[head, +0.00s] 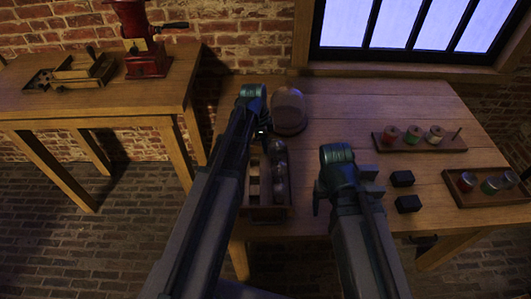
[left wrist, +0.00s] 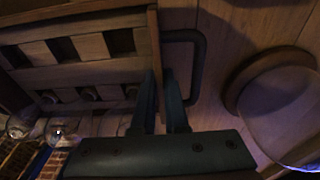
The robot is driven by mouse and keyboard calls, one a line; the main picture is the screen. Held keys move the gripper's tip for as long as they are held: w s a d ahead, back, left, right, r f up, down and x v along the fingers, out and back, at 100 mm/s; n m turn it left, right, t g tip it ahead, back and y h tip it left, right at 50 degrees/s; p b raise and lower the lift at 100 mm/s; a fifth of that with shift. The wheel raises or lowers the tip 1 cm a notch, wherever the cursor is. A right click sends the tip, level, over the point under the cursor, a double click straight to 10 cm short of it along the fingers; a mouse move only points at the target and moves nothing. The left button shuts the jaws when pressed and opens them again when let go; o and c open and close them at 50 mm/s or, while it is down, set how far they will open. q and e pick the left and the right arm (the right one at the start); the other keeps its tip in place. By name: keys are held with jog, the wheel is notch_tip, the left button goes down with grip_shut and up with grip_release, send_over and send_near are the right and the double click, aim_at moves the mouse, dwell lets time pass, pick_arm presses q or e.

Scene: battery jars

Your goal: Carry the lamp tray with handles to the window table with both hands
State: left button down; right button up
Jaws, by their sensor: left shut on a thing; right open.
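The lamp tray (head: 267,213) is a wooden tray on the left part of the window table (head: 340,95). It holds wooden slots and several round glass lamps (head: 280,170). In the left wrist view its end wall (left wrist: 155,45) and a dark loop handle (left wrist: 203,60) show. I cannot tell whether the tray rests on the tabletop.
A glass dome (head: 288,108) stands close to the tray's far end. Two dark boxes (head: 402,178) lie right of my right gripper. A side table (head: 150,95) at left bears a red grinder (head: 145,62).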

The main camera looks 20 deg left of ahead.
aim_at(280, 162)
pick_arm(q)
jog(key=shift+f+b, duration=1)
jog(key=shift+f, duration=0.3)
pick_arm(e)
jog(key=shift+f, duration=1.3)
pick_arm(q)
jog(key=shift+f, duration=0.15)
pick_arm(e)
jog(key=shift+f, duration=0.15)
pick_arm(q)
jog(key=c, duration=0.9)
grip_release()
jog(key=shift+c, duration=0.2)
jog(key=r+p, duration=0.4)
jog(key=a+r+p, duration=0.1)
jog(key=r+p, duration=0.7)
jog(key=shift+s+a+r, duration=0.15)
jog(key=shift+s+a, duration=0.15)
jog(key=shift+a, duration=0.05)
pick_arm(e)
notch_tip(280, 162, up, 12)
